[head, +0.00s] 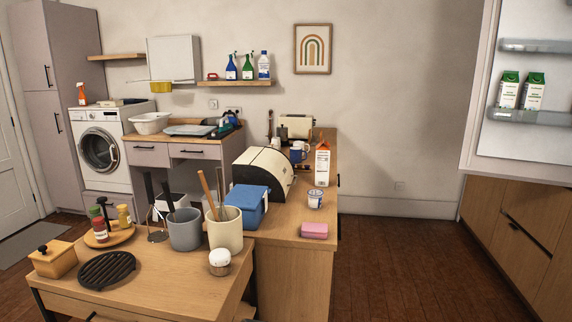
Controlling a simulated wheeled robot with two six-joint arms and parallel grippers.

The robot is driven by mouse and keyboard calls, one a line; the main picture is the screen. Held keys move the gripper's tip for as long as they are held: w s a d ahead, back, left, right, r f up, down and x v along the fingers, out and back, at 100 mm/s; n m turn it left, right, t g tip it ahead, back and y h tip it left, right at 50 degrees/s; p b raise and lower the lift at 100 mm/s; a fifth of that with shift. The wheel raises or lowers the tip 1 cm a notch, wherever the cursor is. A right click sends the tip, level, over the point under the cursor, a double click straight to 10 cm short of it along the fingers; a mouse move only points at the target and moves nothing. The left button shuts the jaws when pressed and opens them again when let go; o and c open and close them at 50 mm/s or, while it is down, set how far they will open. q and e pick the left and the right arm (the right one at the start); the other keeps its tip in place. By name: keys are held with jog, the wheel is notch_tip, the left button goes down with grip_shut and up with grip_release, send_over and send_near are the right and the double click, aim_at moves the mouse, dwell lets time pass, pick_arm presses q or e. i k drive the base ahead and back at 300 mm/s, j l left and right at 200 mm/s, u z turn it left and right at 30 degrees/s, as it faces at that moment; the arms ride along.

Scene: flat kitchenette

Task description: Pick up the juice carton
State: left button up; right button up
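A tall white carton with an orange gable top (322,165), which looks like the juice carton, stands upright on the wooden counter (290,222), near its right edge. A small white and blue tub (315,199) stands in front of it. The bread bin (265,172) is to its left, and a dark blue mug (297,155) is behind it to the left. Neither of my grippers is in view, and nothing touches the carton.
Two green and white cartons (508,92) stand on a shelf at the right. A pink block (314,230) lies at the counter's near end. A blue box (247,203) and utensil pots (225,232) crowd the left. The floor (400,265) right of the counter is clear.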

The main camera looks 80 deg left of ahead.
aim_at(323, 151)
jog(key=u, duration=2.5)
jog(key=i+l+u, duration=0.1)
jog(key=i+l, duration=0.35)
jog(key=i+l+u, duration=0.1)
jog(key=i+l, duration=0.35)
jog(key=i+l+u, duration=0.1)
jog(key=i+l, duration=0.3)
jog(key=i+l+u, duration=0.1)
jog(key=i+l, duration=0.3)
jog(key=l, duration=0.25)
jog(key=i+l+u, duration=0.1)
jog(key=i+l, duration=0.3)
jog(key=l, duration=0.15)
